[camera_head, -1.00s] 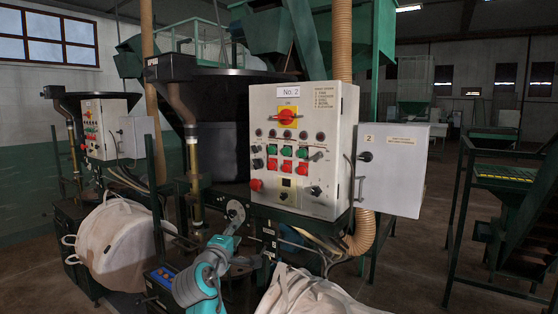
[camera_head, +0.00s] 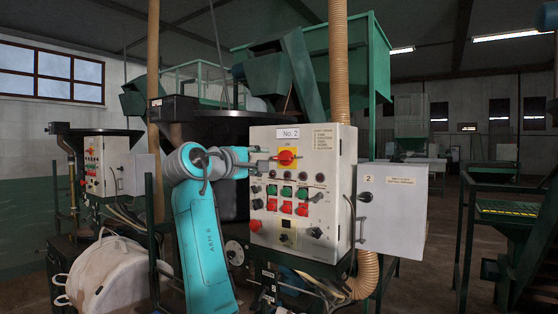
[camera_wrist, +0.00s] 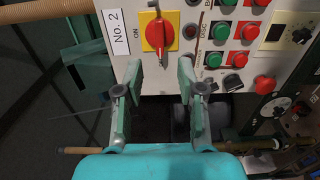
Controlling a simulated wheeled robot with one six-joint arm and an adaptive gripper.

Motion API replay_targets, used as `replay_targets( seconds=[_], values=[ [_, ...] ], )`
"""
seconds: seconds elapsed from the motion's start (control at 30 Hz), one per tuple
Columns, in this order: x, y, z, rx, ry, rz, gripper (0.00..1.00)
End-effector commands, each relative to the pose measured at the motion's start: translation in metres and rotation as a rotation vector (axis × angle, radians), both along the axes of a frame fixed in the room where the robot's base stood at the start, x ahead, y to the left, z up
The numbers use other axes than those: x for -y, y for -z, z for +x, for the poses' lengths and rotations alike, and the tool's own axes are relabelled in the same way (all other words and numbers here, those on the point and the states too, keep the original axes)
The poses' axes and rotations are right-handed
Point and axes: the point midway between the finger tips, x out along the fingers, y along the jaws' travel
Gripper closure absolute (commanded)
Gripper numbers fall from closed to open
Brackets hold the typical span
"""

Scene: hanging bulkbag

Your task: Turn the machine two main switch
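The machine two control box (camera_head: 322,198) carries a "No. 2" label (camera_head: 288,133). Its main switch is a red rotary knob (camera_head: 286,157) on a yellow plate, near the box's top left. The knob (camera_wrist: 157,33) also shows in the wrist view, with "ON" printed beside the plate. My gripper (camera_wrist: 161,68) is open and empty in the wrist view, its two fingers apart, with the knob beyond the fingertips. In the head view my gripper (camera_head: 262,162) is just left of the knob, seen small.
Red and green buttons (camera_head: 287,198) and black knobs sit below the switch. The box's door (camera_head: 392,205) stands open on the right. A similar machine (camera_head: 103,165) with its own red switch stands at the left. A white bulk bag (camera_head: 110,278) is at the lower left.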

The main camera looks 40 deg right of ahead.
Motion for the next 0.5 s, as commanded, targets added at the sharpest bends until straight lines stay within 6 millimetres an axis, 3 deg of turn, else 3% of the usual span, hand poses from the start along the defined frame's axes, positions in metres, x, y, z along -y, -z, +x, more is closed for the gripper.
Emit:
replay_targets(
  seconds=[0.2,0.5],
  values=[
    [0.039,-0.001,0.013,0.0,0.003,-0.001,0.61],
    [0.075,-0.001,0.027,0.002,0.0,-0.002,0.61]
  ],
)
